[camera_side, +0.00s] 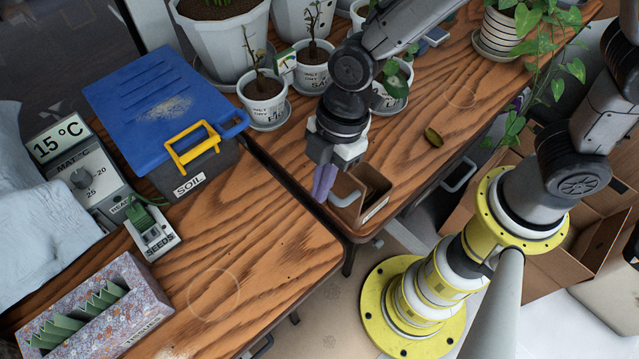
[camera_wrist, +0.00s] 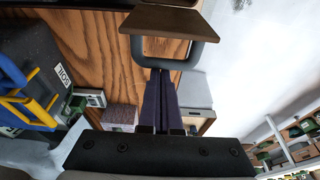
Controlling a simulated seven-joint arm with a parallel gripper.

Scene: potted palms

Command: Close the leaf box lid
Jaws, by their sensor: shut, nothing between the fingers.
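A small brown box (camera_side: 377,208) with a pale label stands near the front corner of the right wooden table. Its top looks open, with its dark inside showing. A grey loop handle (camera_side: 346,199) is on its left side, beside my fingers. In the wrist view, a brown panel (camera_wrist: 160,20) with the grey loop handle (camera_wrist: 136,52) lies just beyond my fingertips. I cannot tell for sure that this panel is the lid. My gripper (camera_side: 322,196) points down with its purple fingers shut and empty, just left of the box. I cannot tell whether the fingers touch the handle.
A blue-lidded soil box (camera_side: 155,95) with a yellow handle, a seeds container (camera_side: 152,232) and a speckled tissue box (camera_side: 130,315) stand on the left table. Potted plants (camera_side: 263,98) stand behind my gripper. An open cardboard box (camera_side: 590,240) is at the right.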

